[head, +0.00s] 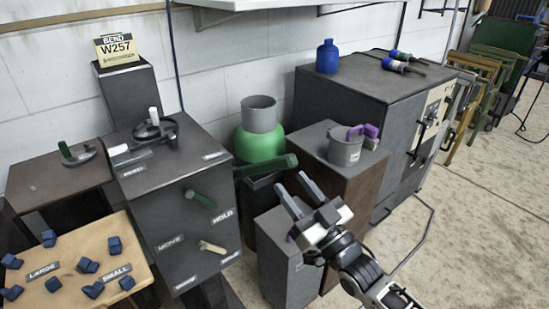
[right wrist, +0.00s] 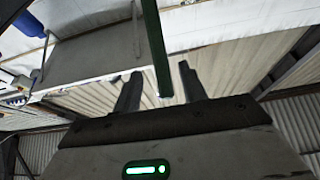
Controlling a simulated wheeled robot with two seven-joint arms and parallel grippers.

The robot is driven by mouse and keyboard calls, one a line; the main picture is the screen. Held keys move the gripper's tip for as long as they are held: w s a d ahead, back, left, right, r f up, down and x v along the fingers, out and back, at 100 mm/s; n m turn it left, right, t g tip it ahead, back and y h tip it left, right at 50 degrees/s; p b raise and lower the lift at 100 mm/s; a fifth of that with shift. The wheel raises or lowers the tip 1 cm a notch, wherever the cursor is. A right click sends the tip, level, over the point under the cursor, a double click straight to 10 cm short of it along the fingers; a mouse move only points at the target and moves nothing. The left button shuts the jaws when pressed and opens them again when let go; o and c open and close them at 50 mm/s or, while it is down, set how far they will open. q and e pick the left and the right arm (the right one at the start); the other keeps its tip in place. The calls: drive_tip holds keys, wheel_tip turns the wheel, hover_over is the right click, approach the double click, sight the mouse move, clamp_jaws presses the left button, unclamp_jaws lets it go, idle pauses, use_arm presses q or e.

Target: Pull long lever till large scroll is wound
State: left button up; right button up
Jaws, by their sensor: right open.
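A long dark green bar (head: 265,166), likely the long lever, sticks out level to the right of a dark grey cabinet (head: 150,200). My right gripper (head: 291,181) is open and empty, just below and near the bar's right end. In the right wrist view a green bar (right wrist: 155,45) shows between the two open fingers (right wrist: 158,80), its end near them; I cannot tell how far apart they are in depth. A shorter green handle (head: 200,199) and a cream handle (head: 212,247) are on the cabinet's front, by HOLD and MOVE labels. I cannot identify a large scroll. My left gripper is not in view.
A green container with a grey top (head: 259,115) stands behind the bar. A grey pot (head: 346,150) sits on a box at right. A blue bottle (head: 327,57) is on a large dark cabinet (head: 345,82). Blue blocks lie on a wooden table (head: 60,260).

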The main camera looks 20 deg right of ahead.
sight(274, 161)
drive_tip(key=x, duration=0.7)
drive_tip(key=shift+w+a+r, duration=0.1)
drive_tip(key=shift+w, duration=0.2)
clamp_jaws()
